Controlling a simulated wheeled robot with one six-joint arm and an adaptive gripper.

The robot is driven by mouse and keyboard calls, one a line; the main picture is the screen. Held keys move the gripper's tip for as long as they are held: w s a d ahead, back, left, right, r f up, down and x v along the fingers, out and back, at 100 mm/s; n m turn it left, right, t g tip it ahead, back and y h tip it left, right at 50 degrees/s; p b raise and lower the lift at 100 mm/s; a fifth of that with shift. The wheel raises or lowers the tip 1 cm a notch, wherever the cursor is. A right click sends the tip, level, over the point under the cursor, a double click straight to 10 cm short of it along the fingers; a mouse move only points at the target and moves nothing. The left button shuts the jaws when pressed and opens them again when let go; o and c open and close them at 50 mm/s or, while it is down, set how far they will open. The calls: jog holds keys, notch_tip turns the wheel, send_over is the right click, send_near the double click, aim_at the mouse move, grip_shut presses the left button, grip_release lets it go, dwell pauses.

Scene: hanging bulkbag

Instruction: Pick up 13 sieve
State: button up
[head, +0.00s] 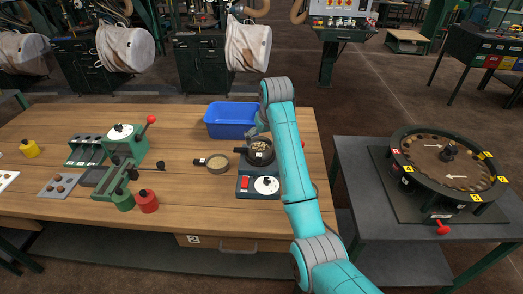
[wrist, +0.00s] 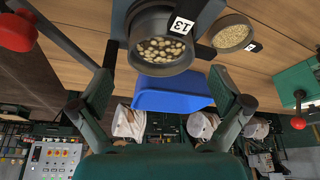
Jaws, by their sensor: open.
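The 13 sieve (wrist: 158,62) is a dark round pan with a white "13" label, holding pale pebbles. In the head view the sieve (head: 261,152) sits on top of a dark device (head: 245,186) with a red switch and a white dial. My gripper (wrist: 163,75) is open, its two fingers apart on either side of the sieve's near wall in the wrist view. In the head view my gripper (head: 261,131) is just behind the sieve, partly hidden by my arm. I cannot tell whether the fingers touch it.
A second sieve (head: 218,164) with fine grain lies left of the device. A blue bin (head: 229,119) stands behind. A green press (head: 122,145) and yellow and red pots are further left. A rotary tray (head: 448,186) is on the right table. The bench's front middle is clear.

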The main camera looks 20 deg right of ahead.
aim_at(260, 150)
jog(key=shift+x, duration=2.9)
jog(key=shift+s, duration=0.1)
